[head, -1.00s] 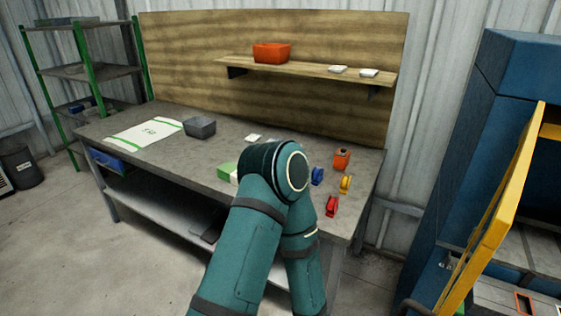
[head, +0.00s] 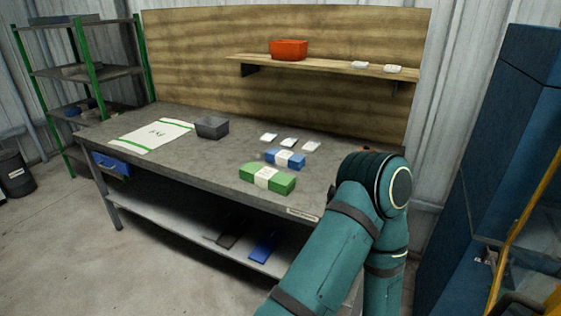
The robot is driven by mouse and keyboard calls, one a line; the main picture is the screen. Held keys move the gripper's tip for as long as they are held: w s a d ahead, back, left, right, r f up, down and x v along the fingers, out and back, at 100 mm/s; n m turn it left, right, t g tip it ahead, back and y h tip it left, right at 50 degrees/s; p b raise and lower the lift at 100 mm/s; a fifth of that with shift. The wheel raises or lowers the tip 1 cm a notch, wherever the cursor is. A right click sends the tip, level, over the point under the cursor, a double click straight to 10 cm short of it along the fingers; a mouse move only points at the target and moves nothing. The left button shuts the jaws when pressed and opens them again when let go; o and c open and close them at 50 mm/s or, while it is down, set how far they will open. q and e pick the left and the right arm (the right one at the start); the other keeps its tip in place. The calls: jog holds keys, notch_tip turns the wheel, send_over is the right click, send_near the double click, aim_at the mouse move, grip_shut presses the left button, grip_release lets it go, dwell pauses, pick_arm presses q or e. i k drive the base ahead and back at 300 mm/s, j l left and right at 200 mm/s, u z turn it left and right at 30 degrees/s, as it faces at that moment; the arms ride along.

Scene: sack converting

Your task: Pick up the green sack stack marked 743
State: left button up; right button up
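A green stack with a white band (head: 281,181) lies near the front edge of the workbench. A blue stack with a white band (head: 293,157) lies just behind it. Any mark on these bands is too small to read. A flat white sack or sheet with green stripes (head: 140,139) lies at the left of the bench; its dark marking is not clearly legible. Neither of my grippers shows. One of my teal arms rises from the bottom right, with its bend in front of the bench's right end, and it hides that part of the bench.
The grey workbench (head: 215,160) has a dark grey bin (head: 212,131) and several small white items behind the blue stack. A wall shelf (head: 330,70) holds a red bin (head: 289,50). Green-framed shelving (head: 85,73) stands left, a blue cabinet (head: 480,130) right. Floor at front left is clear.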

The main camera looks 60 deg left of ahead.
aim_at(265, 177)
jog(key=k+j+u, duration=0.25)
jog(key=j, duration=0.15)
jog(key=j+u, duration=0.3)
jog(key=j, duration=0.15)
jog(key=i+u, duration=0.2)
jog(key=u, duration=0.2)
jog(key=i+u, duration=0.25)
jog(key=u, duration=0.15)
jog(key=i+l+u, duration=0.15)
jog(key=l+u, duration=0.2)
jog(key=i+l+u, duration=0.15)
jog(key=l+u, duration=0.2)
